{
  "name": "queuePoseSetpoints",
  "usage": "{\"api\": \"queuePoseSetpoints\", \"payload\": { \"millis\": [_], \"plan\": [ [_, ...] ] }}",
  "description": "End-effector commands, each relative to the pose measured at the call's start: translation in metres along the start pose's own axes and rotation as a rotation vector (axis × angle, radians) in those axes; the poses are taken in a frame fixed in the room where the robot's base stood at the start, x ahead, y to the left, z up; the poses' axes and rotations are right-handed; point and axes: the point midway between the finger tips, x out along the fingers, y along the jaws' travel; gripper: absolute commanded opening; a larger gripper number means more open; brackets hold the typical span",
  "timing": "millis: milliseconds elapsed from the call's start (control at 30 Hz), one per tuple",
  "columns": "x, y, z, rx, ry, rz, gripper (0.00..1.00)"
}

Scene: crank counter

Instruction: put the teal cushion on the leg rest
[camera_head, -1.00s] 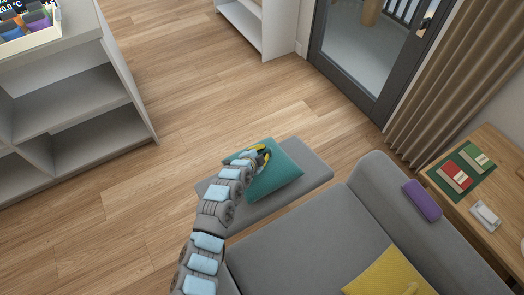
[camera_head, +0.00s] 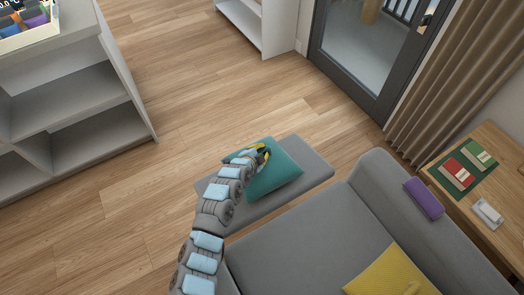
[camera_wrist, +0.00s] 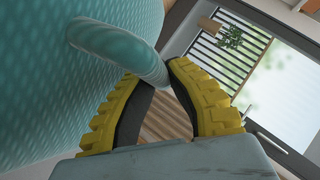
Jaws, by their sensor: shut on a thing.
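The teal cushion (camera_head: 278,172) shows over the grey leg rest (camera_head: 315,170) in the head view. I cannot tell whether it touches the leg rest or is held just above it. My gripper (camera_head: 263,152) is at the cushion's far left edge. In the wrist view my gripper (camera_wrist: 165,75) has its yellow-padded fingers closed on a teal ridge of the cushion (camera_wrist: 60,75). The cushion fills the left of that view. My arm hides part of the cushion and the left part of the leg rest.
A grey sofa (camera_head: 305,245) with a yellow cushion (camera_head: 390,275) stands beside the leg rest. A wooden table (camera_head: 490,150) is at the right, white shelves (camera_head: 75,110) at the left. The floor (camera_head: 190,110) between is clear.

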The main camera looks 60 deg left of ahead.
Motion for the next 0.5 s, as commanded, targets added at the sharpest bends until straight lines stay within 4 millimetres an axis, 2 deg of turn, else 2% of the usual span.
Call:
{"api": "queuePoseSetpoints", "payload": {
  "millis": [500],
  "plan": [
    [0.0053, 0.0065, 0.005, 0.0, 0.001, -0.001, 0.0]
  ]
}}
